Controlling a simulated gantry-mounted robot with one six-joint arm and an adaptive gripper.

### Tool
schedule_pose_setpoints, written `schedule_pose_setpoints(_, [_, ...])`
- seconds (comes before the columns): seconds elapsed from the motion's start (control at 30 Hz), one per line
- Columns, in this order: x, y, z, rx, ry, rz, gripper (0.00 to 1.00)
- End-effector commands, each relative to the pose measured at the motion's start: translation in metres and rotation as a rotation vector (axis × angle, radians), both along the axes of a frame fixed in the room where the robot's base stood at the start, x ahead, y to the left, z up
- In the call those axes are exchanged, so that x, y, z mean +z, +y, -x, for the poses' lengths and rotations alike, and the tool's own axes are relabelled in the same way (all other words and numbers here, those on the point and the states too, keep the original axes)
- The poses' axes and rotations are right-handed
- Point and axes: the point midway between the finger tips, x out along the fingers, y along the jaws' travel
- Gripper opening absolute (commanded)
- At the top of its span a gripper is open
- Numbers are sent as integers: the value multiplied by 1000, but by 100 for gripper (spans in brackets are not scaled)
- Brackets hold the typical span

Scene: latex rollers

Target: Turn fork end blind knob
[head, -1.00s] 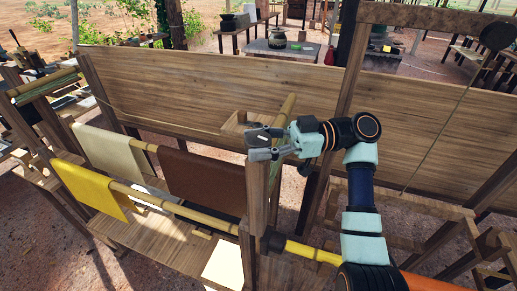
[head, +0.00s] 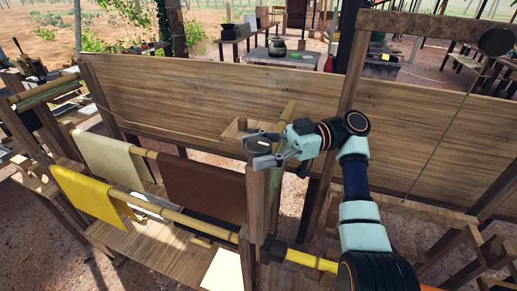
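My gripper (head: 262,148) is in the middle of the head view, reaching left over the top of a wooden post (head: 258,205). Its two grey fingers are spread, one above the other in the picture. A small dark oval piece (head: 258,145) shows between the fingertips. It looks like the knob, but it is small and partly covered by the fingers. I cannot tell whether the fingers touch it.
A small wooden block (head: 232,130) lies just left of the gripper. Brown (head: 200,185), cream (head: 108,160) and yellow (head: 88,200) sheets hang on poles at left. A long wooden board (head: 200,100) stands behind. A round disc (head: 496,41) is on the upper right beam.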

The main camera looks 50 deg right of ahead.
Motion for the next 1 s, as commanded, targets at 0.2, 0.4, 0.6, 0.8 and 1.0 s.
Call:
schedule_pose_setpoints(0.2, [0, 0, 0, -1, -1, 0, 78])
schedule_pose_setpoints(0.4, [6, 0, 0, -1, -3, 1, 78])
schedule_pose_setpoints(0.6, [45, 0, 0, -1, -4, 4, 78])
schedule_pose_setpoints(0.8, [86, 0, 0, -1, -3, 1, 78])
schedule_pose_setpoints(1.0, [100, 0, 0, -1, 0, 0, 78])
